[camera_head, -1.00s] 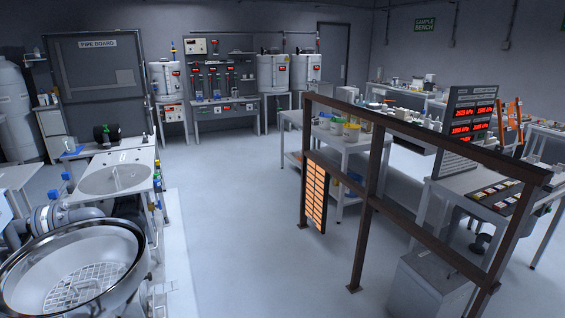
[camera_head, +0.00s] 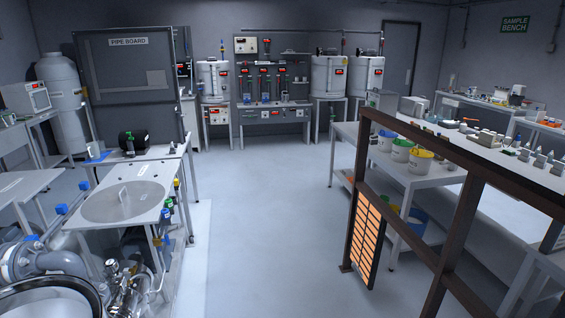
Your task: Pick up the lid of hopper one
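A large round steel vessel (camera_head: 48,303) with a dark rim is cut off at the bottom left corner; I cannot read a label showing whether it is hopper one. A wide round grey metal disc or shallow basin (camera_head: 122,203) is set at the near end of a white table behind it; I cannot tell whether it is a lid. No part clearly marked as the lid of hopper one can be made out. Neither of my grippers is in view.
A brown railing (camera_head: 455,215) with an orange panel (camera_head: 366,240) stands at right. A white bench (camera_head: 425,182) bears several lidded buckets. Pipes and valves (camera_head: 125,285) crowd the lower left.

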